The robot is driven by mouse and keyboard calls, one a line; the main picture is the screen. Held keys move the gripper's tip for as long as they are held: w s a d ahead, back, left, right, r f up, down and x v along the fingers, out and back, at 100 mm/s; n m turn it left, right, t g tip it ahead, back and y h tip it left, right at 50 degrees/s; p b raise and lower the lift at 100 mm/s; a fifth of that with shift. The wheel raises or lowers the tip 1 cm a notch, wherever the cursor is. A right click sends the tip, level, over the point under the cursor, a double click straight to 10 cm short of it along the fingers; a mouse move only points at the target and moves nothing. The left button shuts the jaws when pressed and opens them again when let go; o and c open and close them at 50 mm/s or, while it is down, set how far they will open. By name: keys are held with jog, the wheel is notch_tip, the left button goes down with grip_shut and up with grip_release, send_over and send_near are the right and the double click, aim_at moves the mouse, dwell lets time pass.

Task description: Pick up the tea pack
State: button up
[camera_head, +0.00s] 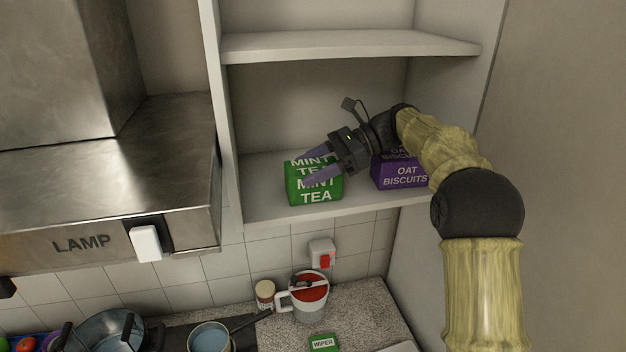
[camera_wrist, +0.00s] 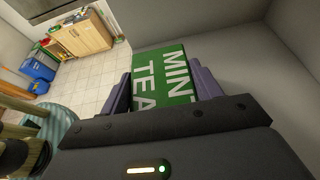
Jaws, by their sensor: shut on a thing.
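The tea pack (camera_head: 315,192) is a green box with white "MINT TEA" lettering. It is at the left of the lower open shelf in the head view, near the shelf's front edge. My gripper (camera_head: 318,168) reaches in from the right and is shut on the pack, with its purple fingers on either side. In the wrist view the pack (camera_wrist: 163,80) sits between the two fingers (camera_wrist: 162,88). I cannot tell whether the pack's base touches the shelf.
A purple oat biscuits box (camera_head: 400,175) stands right of the pack, partly behind my arm. An upper shelf (camera_head: 350,46) is overhead. The cabinet's side wall (camera_head: 222,130) is on the left.

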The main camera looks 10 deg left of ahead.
aim_at(312, 170)
jog(key=shift+s+r+b, duration=0.1)
jog(key=shift+b, duration=0.3)
jog(key=shift+s+r+b, duration=0.1)
jog(key=shift+b, duration=0.3)
notch_tip(312, 170, up, 7)
jog(key=shift+f, duration=0.15)
jog(key=shift+s+d+f+b, duration=0.1)
jog(key=shift+s+f+b, duration=0.2)
jog(key=shift+b, duration=0.4)
jog(key=shift+s+r+b, duration=0.1)
jog(key=shift+s+b, duration=0.25)
jog(key=shift+s, duration=0.05)
jog(key=s+d+b, duration=0.2)
jog(key=s+b, duration=0.8)
jog(key=s, duration=0.8)
jog(key=shift+d+r, duration=0.15)
jog(key=shift+d, duration=0.15)
jog(key=shift+w, duration=0.1)
